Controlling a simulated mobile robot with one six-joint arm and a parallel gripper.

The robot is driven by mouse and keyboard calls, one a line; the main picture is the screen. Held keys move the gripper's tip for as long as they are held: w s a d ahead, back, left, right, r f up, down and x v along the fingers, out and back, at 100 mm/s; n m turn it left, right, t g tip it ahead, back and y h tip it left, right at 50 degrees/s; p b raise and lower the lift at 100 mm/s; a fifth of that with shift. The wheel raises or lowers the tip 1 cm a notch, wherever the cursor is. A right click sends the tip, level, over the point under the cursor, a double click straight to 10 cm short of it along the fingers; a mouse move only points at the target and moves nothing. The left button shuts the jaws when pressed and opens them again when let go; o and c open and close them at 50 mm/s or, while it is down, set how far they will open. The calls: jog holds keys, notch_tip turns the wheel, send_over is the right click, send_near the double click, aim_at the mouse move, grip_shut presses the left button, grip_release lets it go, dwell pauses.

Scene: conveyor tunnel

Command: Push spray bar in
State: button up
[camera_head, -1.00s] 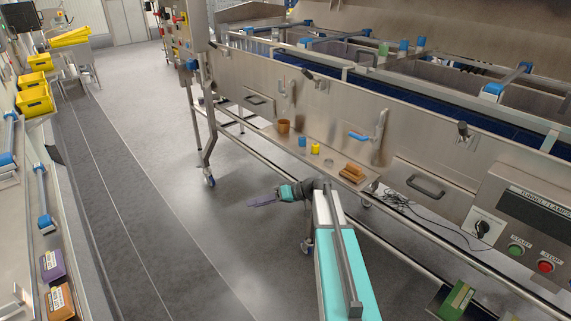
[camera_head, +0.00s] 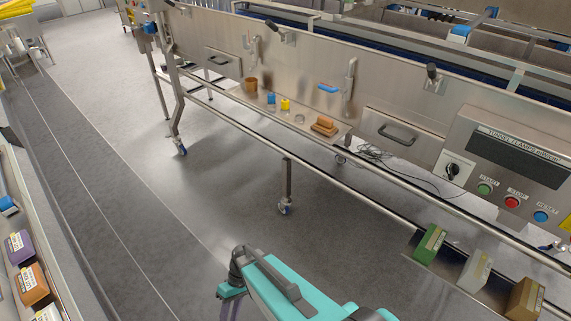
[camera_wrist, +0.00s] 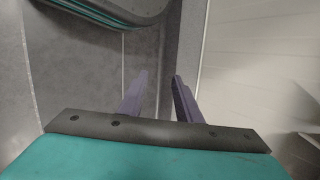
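The steel side of the tunnel (camera_head: 300,75) runs across the head view. Two plates with black bar handles are on it, a left plate (camera_head: 222,63) and a right plate (camera_head: 405,140). Upright pipes (camera_head: 351,78) and a blue lever (camera_head: 328,88) sit between them. I cannot tell which part is the spray bar or how far in it is. In the wrist view my gripper (camera_wrist: 159,77) shows two purple fingers apart with nothing between them.
A shelf holds a brown cup (camera_head: 251,84), a yellow item (camera_head: 285,104) and a brown brush-like block (camera_head: 325,126). The control panel (camera_head: 512,165) is at right. Boxes, one green (camera_head: 429,244), lie below it. A caster leg (camera_head: 286,185) stands mid-frame. Grey floor (camera_head: 190,200) is open at left.

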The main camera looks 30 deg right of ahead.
jog(key=s+d+f+m+g+h, duration=0.1)
jog(key=s+d+f+m+h, duration=0.1)
jog(key=s+d+h, duration=0.4)
jog(key=s+d+f, duration=0.1)
jog(key=s+d, duration=0.2)
jog(key=s, duration=0.3)
jog(key=shift+s+d+f+m, duration=0.15)
jog(key=shift+d+m, duration=0.15)
jog(key=shift+a, duration=0.15)
